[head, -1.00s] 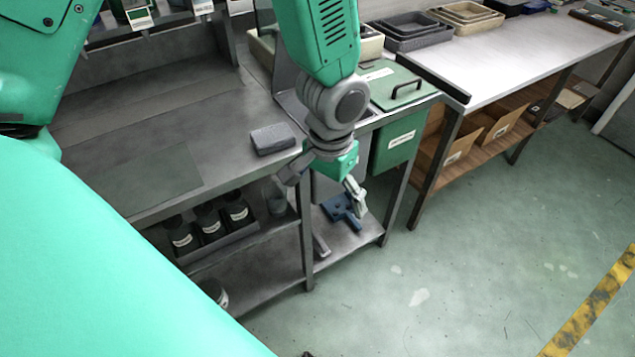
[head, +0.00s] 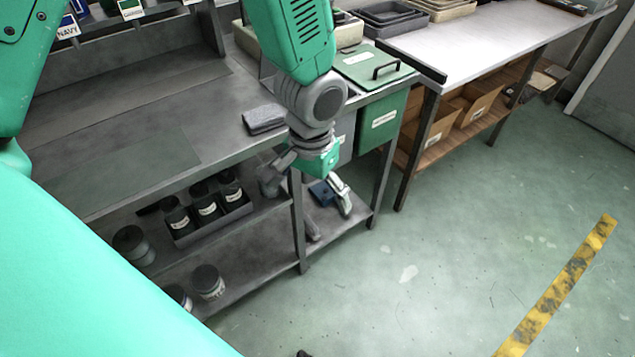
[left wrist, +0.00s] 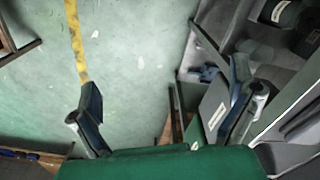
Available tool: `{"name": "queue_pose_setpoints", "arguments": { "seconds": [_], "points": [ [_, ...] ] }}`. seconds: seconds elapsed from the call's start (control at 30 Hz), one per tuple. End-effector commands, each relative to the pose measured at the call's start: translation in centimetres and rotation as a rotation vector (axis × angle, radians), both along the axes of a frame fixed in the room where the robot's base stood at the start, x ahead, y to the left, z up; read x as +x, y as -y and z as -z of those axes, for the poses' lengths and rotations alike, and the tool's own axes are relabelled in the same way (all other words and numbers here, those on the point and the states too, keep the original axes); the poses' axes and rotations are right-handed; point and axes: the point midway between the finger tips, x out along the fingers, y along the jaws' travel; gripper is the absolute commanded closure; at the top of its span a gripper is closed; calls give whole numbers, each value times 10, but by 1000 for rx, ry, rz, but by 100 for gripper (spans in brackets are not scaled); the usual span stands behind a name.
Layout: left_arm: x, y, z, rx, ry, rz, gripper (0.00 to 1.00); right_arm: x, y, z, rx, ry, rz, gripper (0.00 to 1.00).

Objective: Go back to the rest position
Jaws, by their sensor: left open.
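My left gripper (head: 327,208) hangs at the end of my green and grey arm in the head view, in front of the bench's right end. Its fingers point down and it holds nothing. In the left wrist view my left gripper (left wrist: 170,112) shows its two dark fingers spread wide apart, with floor and bench parts between and beyond them. My right gripper is not in either view.
A metal bench (head: 110,120) fills the left, with a grey block (head: 264,121) on its top and dark jars (head: 207,208) on its shelf. A green lidded bin (head: 380,122) stands beyond my gripper. A long table (head: 480,45) is at the back right. The floor (head: 440,240) is clear.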

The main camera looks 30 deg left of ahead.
Motion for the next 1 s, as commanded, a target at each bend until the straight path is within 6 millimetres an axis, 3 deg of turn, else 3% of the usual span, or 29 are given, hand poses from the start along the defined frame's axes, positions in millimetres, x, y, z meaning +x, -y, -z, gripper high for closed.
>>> {"name": "queue_pose_setpoints", "arguments": {
  "seconds": [0.23,0.33,0.47,0.6,0.7,0.83,1.0],
  "points": [
    [-1,2,2,1,-1,1,0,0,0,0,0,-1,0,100],
    [-12,0,21,-13,-9,4,0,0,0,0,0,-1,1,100],
    [-48,-7,74,-45,-15,8,0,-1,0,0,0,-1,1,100],
    [-103,-22,130,-54,-1,14,0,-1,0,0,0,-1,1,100],
    [-139,-34,153,-38,14,25,0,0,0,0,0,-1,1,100],
    [-169,-45,168,-12,33,43,0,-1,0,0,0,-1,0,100],
    [-179,-49,172,2,45,53,0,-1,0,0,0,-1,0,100]
  ]
}}
